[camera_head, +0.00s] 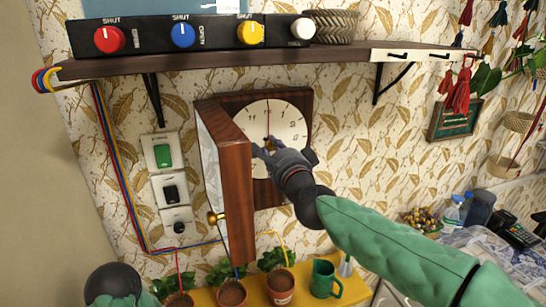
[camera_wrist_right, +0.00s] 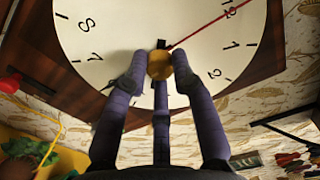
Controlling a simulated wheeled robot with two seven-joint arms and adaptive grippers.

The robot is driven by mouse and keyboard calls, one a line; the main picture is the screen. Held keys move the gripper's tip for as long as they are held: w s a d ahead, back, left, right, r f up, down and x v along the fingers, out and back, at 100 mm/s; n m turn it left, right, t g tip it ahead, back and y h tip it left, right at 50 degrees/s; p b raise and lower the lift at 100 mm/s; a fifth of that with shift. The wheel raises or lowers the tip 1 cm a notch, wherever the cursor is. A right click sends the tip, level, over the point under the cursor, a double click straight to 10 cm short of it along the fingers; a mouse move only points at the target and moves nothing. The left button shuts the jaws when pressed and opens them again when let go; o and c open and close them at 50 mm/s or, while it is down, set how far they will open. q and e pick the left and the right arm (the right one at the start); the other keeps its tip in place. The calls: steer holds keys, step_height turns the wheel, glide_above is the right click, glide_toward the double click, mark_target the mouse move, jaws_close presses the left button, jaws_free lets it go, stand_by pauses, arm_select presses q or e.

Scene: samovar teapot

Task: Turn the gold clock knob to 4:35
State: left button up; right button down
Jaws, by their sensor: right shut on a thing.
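The round cream clock face (camera_head: 285,117) sits in a dark wooden case on the wall in the head view. A thin red hand points up from its centre. My right gripper (camera_head: 264,149) is at the clock centre and covers part of the dial. In the right wrist view the gold knob (camera_wrist_right: 160,65) sits between the fingertips of my right gripper (camera_wrist_right: 158,80), which is shut on it. A short dark hand piece shows just above the knob, and the red hand runs to the upper right. The set time cannot be read. My left gripper is out of view.
The clock's wooden door (camera_head: 236,190) stands open to the left of my right gripper. A shelf (camera_head: 210,61) with a black knob panel (camera_head: 140,37) is above. Wall switches (camera_head: 163,152) are at left. Potted plants (camera_head: 231,290) and a green jug (camera_head: 324,278) stand below.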

steer(key=m, duration=0.1)
steer(key=m+b, duration=0.1)
steer(key=m, duration=0.1)
steer(key=m+b, duration=0.1)
steer(key=m, duration=0.1)
steer(key=shift+d+r, duration=0.2)
steer(key=shift+d, duration=0.05)
steer(key=shift+f, duration=0.1)
stand_by(0.4)
steer(key=c, duration=1.2)
jaws_free()
steer(key=shift+o, duration=0.9)
steer(key=shift+w+f, duration=0.1)
steer(key=shift+f, duration=0.05)
steer(key=shift+a, duration=0.1)
steer(key=v, duration=1.2)
